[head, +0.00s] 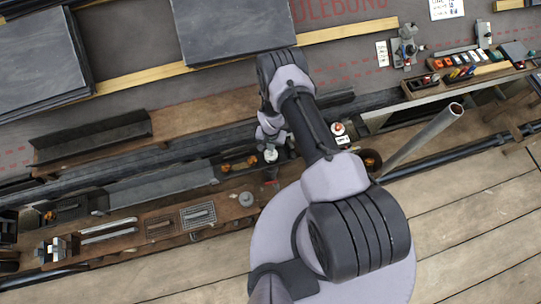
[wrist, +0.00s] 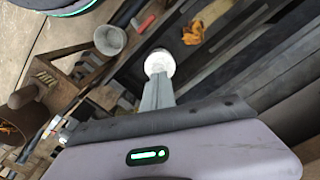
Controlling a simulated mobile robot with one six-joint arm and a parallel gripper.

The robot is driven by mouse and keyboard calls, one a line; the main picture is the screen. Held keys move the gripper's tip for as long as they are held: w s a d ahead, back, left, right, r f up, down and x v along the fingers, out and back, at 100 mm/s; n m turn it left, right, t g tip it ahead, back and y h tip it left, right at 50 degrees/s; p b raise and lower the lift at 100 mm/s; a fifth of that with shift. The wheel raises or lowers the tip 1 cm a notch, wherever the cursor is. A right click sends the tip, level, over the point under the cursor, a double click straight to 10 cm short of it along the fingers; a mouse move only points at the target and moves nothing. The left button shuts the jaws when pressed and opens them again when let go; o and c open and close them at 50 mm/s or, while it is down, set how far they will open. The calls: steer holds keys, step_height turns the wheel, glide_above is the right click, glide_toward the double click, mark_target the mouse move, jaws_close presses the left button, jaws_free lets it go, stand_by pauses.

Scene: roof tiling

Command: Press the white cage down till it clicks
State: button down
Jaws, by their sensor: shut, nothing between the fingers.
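The white cage (wrist: 159,61) is a small pale round piece, straight ahead of my fingertips in the wrist view. In the head view a small white piece (head: 270,155), which looks like the same cage, sits on the dark rail below my wrist. My gripper (wrist: 158,82) is shut and empty, its grey fingers together and pointing at the cage. The fingertips overlap the cage's near edge in the wrist view; I cannot tell whether they touch it. In the head view my arm links cover much of the gripper.
A grey round cup (wrist: 110,39) stands beside the cage. An orange crumpled piece (wrist: 194,32) lies in a dark tray to the right. A wooden tool shelf (head: 160,225) runs along the front left. A slanting grey pipe (head: 425,140) stands at the right.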

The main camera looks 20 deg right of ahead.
steer(key=shift+f+b, duration=0.9)
stand_by(0.3)
stand_by(0.4)
step_height(320, 180, up, 9)
steer(key=p, duration=0.6)
